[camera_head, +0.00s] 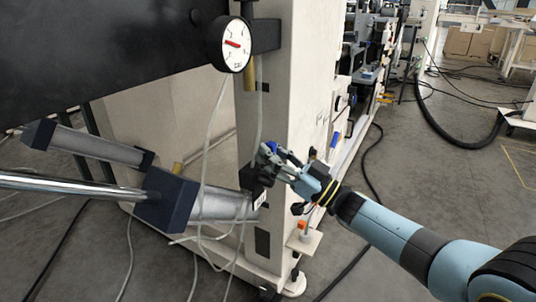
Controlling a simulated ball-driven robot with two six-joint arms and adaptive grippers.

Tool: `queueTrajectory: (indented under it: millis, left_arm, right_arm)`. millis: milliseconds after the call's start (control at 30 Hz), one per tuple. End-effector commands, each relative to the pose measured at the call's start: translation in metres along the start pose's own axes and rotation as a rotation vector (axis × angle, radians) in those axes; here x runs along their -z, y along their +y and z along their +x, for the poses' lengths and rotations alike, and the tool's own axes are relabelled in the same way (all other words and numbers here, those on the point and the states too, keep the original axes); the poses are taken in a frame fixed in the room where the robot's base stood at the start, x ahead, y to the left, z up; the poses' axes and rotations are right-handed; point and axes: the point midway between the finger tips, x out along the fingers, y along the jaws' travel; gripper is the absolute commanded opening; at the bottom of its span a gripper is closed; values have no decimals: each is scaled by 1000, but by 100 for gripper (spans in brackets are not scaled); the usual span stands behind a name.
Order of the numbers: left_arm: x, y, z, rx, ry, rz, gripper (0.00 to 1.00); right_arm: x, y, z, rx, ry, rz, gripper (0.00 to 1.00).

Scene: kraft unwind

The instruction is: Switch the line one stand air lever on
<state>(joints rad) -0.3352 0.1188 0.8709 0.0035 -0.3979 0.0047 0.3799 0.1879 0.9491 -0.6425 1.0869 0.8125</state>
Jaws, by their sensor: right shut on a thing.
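My right gripper (277,167) comes in from the lower right. It is shut on the small blue air lever (272,147) at the front of the pale machine post. The fingers cover much of the lever, so its exact angle is hard to tell. A black valve body (256,182) with a small white label sits just below and left of the fingertips. A round white pressure gauge (237,44) with a red needle is mounted higher on the post. My left gripper is not in view.
A grey cylinder (222,206) with a dark end block (166,199) lies left of the valve. Thin hoses hang around it. A small orange-topped fitting (304,228) stands below my right wrist. Black cables cross the floor; open floor (440,190) lies to the right.

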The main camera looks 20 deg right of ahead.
Motion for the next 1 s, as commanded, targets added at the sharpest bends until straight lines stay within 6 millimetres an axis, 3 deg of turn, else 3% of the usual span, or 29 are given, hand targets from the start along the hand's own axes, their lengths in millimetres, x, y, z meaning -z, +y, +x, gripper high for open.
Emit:
queueTrajectory:
  millis: [633, 667, 833, 1000]
  left_arm:
    - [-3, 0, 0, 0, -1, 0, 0]
    - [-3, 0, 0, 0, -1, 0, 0]
    - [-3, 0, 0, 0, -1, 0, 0]
    - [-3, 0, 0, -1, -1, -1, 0]
  right_arm:
    - [-2, 4, -2, -22, -4, 49, 0]
    - [-2, 4, -2, -22, -4, 49, 20]
    - [-1, 4, -1, -21, -3, 47, 42]
    - [-1, 4, -1, -20, -2, 46, 42]
